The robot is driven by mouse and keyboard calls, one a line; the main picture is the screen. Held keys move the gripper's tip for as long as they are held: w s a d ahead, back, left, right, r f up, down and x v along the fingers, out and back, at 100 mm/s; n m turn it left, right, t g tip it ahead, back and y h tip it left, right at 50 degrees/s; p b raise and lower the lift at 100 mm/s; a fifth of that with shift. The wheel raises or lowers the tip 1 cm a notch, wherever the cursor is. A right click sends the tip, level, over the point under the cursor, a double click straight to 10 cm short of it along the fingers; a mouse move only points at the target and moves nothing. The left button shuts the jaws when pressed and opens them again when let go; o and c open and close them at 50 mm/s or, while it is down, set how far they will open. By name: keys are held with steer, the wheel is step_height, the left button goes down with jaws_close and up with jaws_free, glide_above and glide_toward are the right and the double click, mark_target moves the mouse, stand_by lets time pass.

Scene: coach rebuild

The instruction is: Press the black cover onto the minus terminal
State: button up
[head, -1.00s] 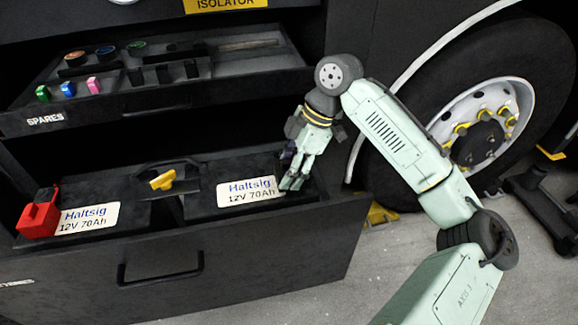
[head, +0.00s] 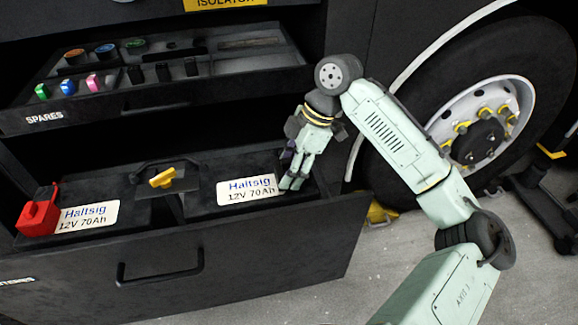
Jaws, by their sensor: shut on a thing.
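My gripper (head: 291,182) points down at the right end of the right battery (head: 205,207), just right of its white label. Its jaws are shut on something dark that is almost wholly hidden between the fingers. The black cover and the minus terminal cannot be told apart from the dark battery top and the fingers here. I cannot tell whether the cover touches the terminal. A red cover (head: 38,215) sits at the left end of the left battery (head: 100,232).
Both batteries stand in an open black drawer (head: 250,245) with a front handle. A yellow key-like part (head: 162,178) sits between them. The spares drawer (head: 150,112) with several small coloured parts is open above. A wheel (head: 485,130) stands at the right.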

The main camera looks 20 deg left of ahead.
mark_target(281, 162)
steer(key=shift+f, duration=0.35)
stand_by(0.4)
steer(key=o, duration=1.2)
steer(key=shift+o, duration=0.3)
steer(key=o, duration=0.4)
steer(key=shift+r, duration=0.15)
steer(key=shift+r+p, duration=3)
steer(key=shift+r, duration=0.45)
